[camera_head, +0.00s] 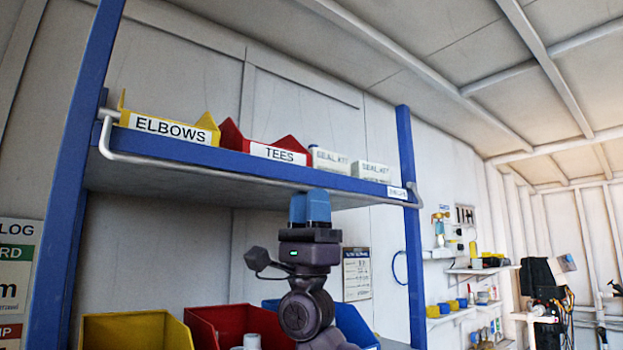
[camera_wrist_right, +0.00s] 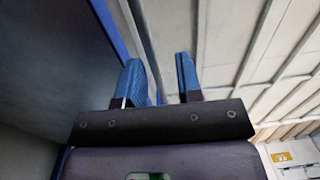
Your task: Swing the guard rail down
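The guard rail (camera_head: 215,173) is a thin pale grey bar. It hangs below the top of the blue shelf (camera_head: 240,158) and runs along its lower front edge from the left post to the right post. Its left end bends up to a pivot at the left post. My right gripper (camera_head: 311,207) points up in front of the rail's middle-right part, with its blue fingertips overlapping the rail in the picture. My left gripper is not in view.
A yellow ELBOWS bin (camera_head: 169,128), a red TEES bin (camera_head: 277,151) and seal kit boxes (camera_head: 330,160) stand on the shelf. A yellow bin (camera_head: 135,331), a red bin (camera_head: 222,325) and a blue bin (camera_head: 355,325) sit below. Blue posts (camera_head: 412,260) flank the rack.

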